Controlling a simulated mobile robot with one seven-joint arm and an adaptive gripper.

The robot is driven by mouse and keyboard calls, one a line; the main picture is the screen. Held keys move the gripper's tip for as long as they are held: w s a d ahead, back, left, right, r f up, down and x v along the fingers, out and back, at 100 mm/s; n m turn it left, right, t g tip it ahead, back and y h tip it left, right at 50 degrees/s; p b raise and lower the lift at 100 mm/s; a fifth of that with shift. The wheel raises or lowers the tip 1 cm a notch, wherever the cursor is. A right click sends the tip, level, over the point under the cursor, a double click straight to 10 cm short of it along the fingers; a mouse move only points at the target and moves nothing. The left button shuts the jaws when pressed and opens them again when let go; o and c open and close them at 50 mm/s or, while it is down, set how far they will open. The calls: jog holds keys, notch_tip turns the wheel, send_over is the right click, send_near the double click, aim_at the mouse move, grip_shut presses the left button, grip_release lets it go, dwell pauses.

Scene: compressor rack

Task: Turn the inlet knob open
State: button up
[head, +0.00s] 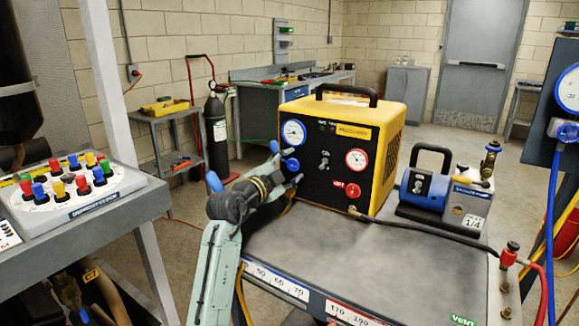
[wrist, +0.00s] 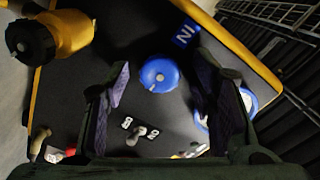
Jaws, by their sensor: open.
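The inlet knob (wrist: 158,74) is round and blue, beside a blue "IN" label (wrist: 186,33) on the black front panel of a yellow machine (head: 376,128). The knob also shows in the head view (head: 292,164), below the blue-rimmed gauge (head: 293,132). My gripper (head: 287,164) is open at the panel's left part. In the wrist view its two fingers stand apart, one on each side of the knob, with visible gaps. I cannot tell whether the fingertips reach past the knob's face.
A toggle switch (wrist: 139,133) sits near the knob. A red-rimmed gauge (head: 357,160) and red vent knob (head: 354,190) are on the panel's right. A blue pump (head: 428,187) stands right of the machine on the grey cart top (head: 330,250). A black hose crosses the cart.

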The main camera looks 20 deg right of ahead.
jog(key=shift+c, duration=0.5)
jog(key=c, duration=1)
jog(key=shift+c, duration=0.2)
jog(key=shift+n, duration=0.3)
jog(key=n, duration=0.8)
jog(key=shift+p, duration=0.3)
jog(key=n+p, duration=0.1)
jog(key=n, duration=0.3)
jog(key=shift+r+p, duration=0.1)
jog(key=shift+p, duration=0.25)
jog(key=shift+n+p, duration=0.85)
jog(key=shift+n, duration=1.25)
